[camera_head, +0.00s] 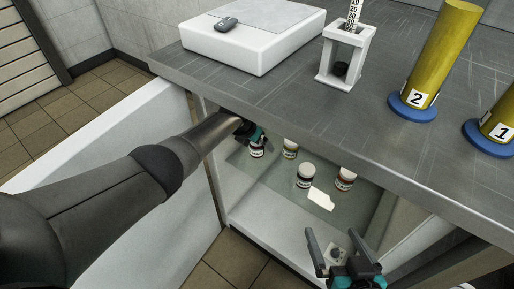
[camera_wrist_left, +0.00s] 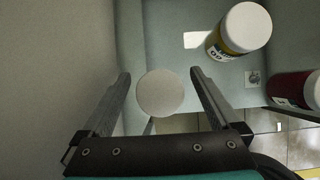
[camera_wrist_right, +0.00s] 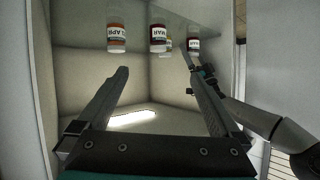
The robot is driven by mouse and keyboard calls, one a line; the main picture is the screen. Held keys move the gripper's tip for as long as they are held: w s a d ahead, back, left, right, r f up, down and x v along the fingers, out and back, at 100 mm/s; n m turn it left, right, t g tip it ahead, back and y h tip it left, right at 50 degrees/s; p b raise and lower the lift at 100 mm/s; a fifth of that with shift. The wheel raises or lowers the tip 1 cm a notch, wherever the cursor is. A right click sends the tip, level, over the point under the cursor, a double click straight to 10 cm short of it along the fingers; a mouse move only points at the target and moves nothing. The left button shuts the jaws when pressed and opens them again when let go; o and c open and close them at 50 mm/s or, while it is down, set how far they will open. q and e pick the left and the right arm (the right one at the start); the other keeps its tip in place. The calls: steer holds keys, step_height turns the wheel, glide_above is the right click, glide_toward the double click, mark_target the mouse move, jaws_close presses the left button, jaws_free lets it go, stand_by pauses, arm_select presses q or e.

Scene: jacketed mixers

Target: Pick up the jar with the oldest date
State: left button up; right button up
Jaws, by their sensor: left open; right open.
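Several jars with white lids stand on a shelf inside the open cabinet: a dark jar (camera_head: 257,149) by my left gripper, a yellow jar (camera_head: 290,149), a dark red jar (camera_head: 305,176) and an orange jar (camera_head: 345,179). My left gripper (camera_head: 247,130) is open; in its wrist view a white round lid (camera_wrist_left: 160,92) shows between the open fingers, with the yellow jar (camera_wrist_left: 241,30) to the right. My right gripper (camera_head: 338,250) is open and empty in front of the shelf. Its wrist view shows labels reading APR on the orange jar (camera_wrist_right: 117,38) and MAR on the dark red jar (camera_wrist_right: 157,38); day numbers are unclear.
A small white card (camera_head: 321,199) lies near the shelf's front. The grey countertop (camera_head: 290,105) overhangs the jars. On it stand a white scale (camera_head: 255,45), a white stand (camera_head: 343,65) and yellow cylinders (camera_head: 437,60). An open white door (camera_head: 110,120) is at the left.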

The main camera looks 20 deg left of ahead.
arm_select(q)
steer(key=shift+w+d+f+b, duration=0.1)
steer(key=shift+w+f+b, duration=0.1)
steer(key=shift+f+b, duration=0.4)
steer(key=shift+w+f+b, duration=0.1)
steer(key=shift+w+b, duration=0.05)
steer(key=shift+b, duration=0.35)
arm_select(e)
steer(key=shift+s+a+r+m+t+y, duration=0.25)
steer(key=shift+a+r+t+y, duration=0.35)
steer(key=shift+t, duration=0.5)
steer(key=shift+s+a+r+m+t+y, duration=0.15)
steer(key=shift+s+a+r+t+y, duration=0.15)
steer(key=shift+a+r+t, duration=0.65)
steer(key=shift+d+f, duration=0.2)
steer(key=shift+f, duration=0.05)
arm_select(q)
jaws_close()
